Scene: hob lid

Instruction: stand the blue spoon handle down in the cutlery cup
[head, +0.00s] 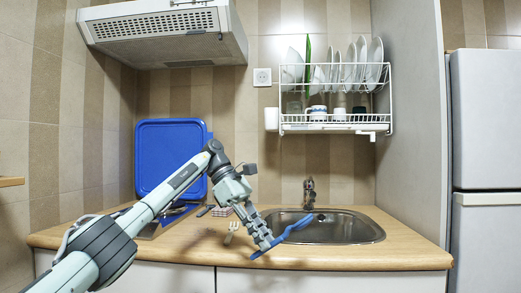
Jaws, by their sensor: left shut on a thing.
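The blue spoon (294,229) is in my left gripper (268,243), which is shut on it. The spoon slants from lower left to upper right, in front of the sink's left front rim and above the counter's front part. Which end is the bowl is hard to tell at this size. A white cup-like holder (271,119), which looks like the cutlery cup, hangs at the left end of the wall dish rack, well above the gripper. Its inside is hidden. My right gripper is not in view.
The dish rack (335,127) holds plates and cups above the sink (338,228). A tap (309,192) stands behind the sink. A fork (231,231) and other small items lie on the counter (385,256). A blue hob lid (150,155) stands upright at the back left, under the hood (165,30).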

